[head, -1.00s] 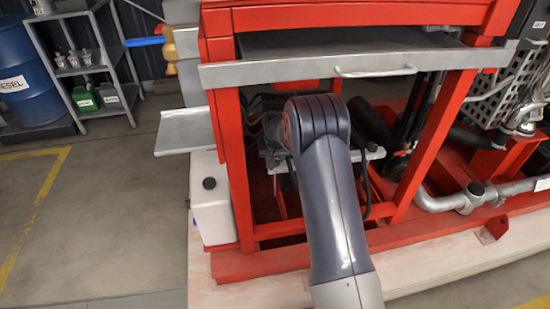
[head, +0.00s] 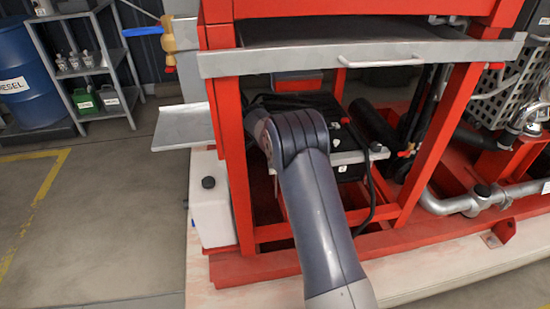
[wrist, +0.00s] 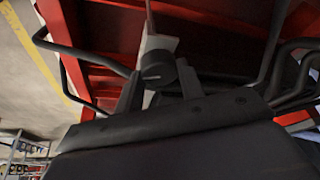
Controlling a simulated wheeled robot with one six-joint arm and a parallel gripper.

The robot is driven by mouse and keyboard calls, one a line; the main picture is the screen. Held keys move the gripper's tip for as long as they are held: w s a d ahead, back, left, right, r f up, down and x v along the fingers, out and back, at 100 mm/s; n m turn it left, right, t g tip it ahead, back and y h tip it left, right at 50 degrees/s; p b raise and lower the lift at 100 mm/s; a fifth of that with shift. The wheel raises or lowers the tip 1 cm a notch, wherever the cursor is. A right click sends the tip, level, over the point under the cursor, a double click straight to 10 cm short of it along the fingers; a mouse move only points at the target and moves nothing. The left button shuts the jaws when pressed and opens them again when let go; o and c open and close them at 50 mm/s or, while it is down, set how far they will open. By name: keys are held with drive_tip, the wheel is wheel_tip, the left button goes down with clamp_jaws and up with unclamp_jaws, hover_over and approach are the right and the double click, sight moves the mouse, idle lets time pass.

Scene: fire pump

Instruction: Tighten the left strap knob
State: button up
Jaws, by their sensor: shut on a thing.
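In the wrist view my gripper (wrist: 160,72) has its two dark fingers closed in around a round black knob (wrist: 157,66), which I take to be the left strap knob. A pale, narrow piece shows just behind the knob; I cannot tell what it is. In the head view my arm reaches into the red frame, and its bent joint hides my gripper and the knob. A black battery-like box (head: 345,135) is partly visible to the right of the joint, above a light grey ledge.
Red frame posts (head: 228,165) stand close on both sides of my arm. A grey drawer with a handle (head: 375,62) hangs above. A white tank (head: 212,215) stands at the left. Dark bent tubes (wrist: 85,57) flank my gripper in the wrist view. Open floor lies left.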

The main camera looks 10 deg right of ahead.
drive_tip(key=shift+a+m+g, duration=0.1)
drive_tip(key=shift+m+g, duration=0.5)
drive_tip(key=shift+m, duration=1)
drive_tip(key=o, duration=1)
wheel_tip(320, 180, up, 10)
drive_tip(key=p, duration=0.2)
drive_tip(key=shift+p, duration=0.3)
